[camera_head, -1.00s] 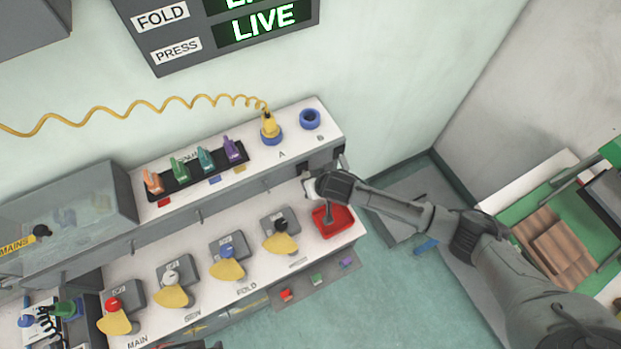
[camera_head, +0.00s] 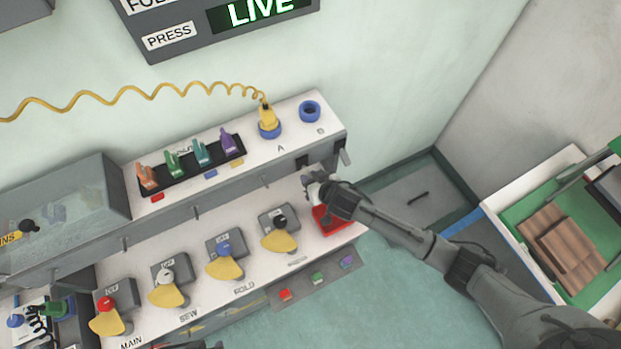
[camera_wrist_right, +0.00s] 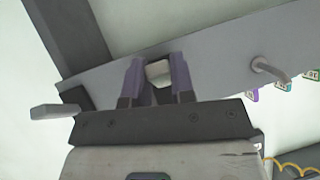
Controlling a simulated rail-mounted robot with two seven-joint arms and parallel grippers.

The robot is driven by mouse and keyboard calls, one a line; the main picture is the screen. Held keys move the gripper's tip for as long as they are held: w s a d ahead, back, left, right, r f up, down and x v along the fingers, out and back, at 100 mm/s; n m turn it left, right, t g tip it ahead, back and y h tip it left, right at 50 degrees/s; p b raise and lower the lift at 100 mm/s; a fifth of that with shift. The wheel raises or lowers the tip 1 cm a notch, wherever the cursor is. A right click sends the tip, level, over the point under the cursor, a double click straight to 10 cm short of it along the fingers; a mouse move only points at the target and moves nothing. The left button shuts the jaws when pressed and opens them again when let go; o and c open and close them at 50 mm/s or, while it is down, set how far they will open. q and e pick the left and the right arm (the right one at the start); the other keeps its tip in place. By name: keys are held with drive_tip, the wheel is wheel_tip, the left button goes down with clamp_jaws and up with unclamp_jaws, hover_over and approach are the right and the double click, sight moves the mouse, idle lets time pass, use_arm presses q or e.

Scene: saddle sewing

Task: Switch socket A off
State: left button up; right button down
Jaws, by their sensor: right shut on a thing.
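Socket A (camera_head: 270,130) is a blue ring on the white shelf, with a yellow plug (camera_head: 266,113) standing in it on a coiled yellow cord. My right gripper (camera_head: 309,185) is at the shelf's front face, below the sockets and above a red tray (camera_head: 332,219). In the right wrist view its two purple-grey fingers (camera_wrist_right: 158,82) are shut on a small pale block (camera_wrist_right: 159,70) against the grey face. The block looks like a switch knob, but I cannot read a label on it. The gripper's wrist hides part of the face in the head view.
Socket B (camera_head: 310,111) is an empty blue ring to the right. Small hooks stick out of the shelf front. Several knobs with yellow flaps line the lower bench. A LIVE display (camera_head: 262,12) hangs above.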

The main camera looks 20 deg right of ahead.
drive_tip(key=c, duration=1.2)
unclamp_jaws()
drive_tip(key=shift+o, duration=1.2)
drive_tip(key=v, duration=1.4)
drive_tip(key=shift+b, duration=0.3)
drive_tip(key=shift+w, duration=0.1)
